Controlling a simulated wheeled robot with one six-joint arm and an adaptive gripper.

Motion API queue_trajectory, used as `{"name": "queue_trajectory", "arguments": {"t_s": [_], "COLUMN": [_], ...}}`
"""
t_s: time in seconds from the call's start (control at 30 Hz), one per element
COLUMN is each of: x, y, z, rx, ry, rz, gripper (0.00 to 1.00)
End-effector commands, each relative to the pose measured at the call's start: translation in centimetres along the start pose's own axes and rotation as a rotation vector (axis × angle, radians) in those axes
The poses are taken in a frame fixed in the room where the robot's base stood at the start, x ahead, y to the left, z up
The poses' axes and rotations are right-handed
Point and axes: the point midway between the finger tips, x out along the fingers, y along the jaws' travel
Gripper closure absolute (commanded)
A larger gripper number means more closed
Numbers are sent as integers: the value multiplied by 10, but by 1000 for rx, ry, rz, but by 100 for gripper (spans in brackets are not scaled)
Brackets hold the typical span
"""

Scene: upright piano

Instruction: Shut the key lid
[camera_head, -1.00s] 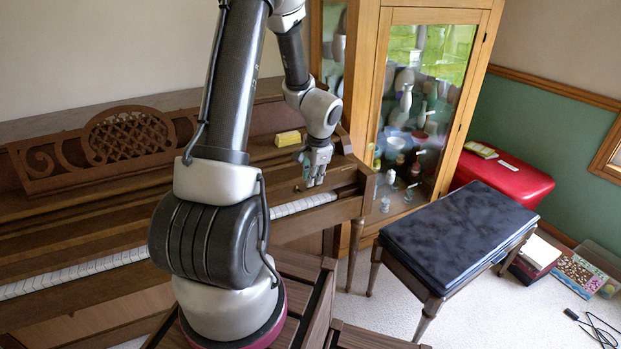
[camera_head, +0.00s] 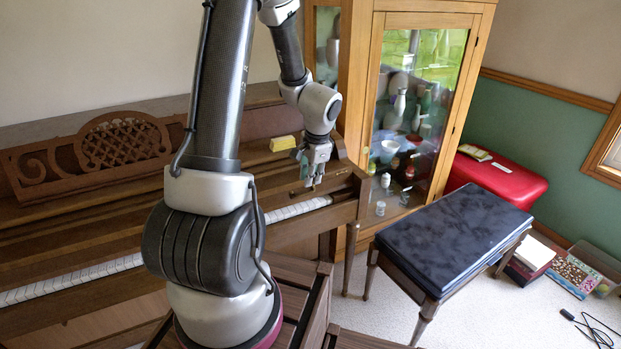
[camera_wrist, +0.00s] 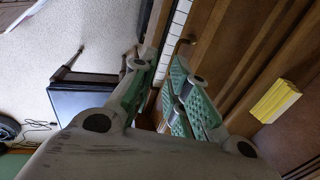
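The upright piano's white keys (camera_head: 80,278) show as a narrow strip, so the key lid (camera_head: 262,201) is open; the lid's board lies above and behind the strip. A small brass knob (camera_head: 291,194) sits at its front near the right end. My gripper (camera_head: 314,186) hangs over the right end of the lid, just right of the knob. In the wrist view, its green-padded fingers (camera_wrist: 166,88) are apart with nothing between them, and a brass knob (camera_wrist: 184,42) shows beyond the tips. I cannot tell whether a fingertip touches the lid. My arm hides the middle of the keyboard.
A yellow block (camera_head: 282,143) lies on the piano behind my gripper, also in the wrist view (camera_wrist: 273,101). A glass-fronted cabinet (camera_head: 364,120) stands close right of the piano. A dark-topped bench (camera_head: 455,235) stands at front right, with carpet around it.

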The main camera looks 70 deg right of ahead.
Motion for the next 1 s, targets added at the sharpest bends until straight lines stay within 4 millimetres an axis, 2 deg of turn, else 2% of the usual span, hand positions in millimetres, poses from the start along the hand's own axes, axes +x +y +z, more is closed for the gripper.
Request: {"name": "queue_trajectory", "arguments": {"t_s": [0.3,0.5,0.67,0.87,0.93,1.0], "x": [-70,-100,-109,-109,-109,-109], "y": [-1,0,0,0,0,0], "z": [-1,0,0,0,0,0], "rx": [-1,1,2,1,1,1], "ry": [5,3,1,1,1,1], "rz": [-4,-2,0,0,0,0], "gripper": [84,84,84,84,75,72]}}
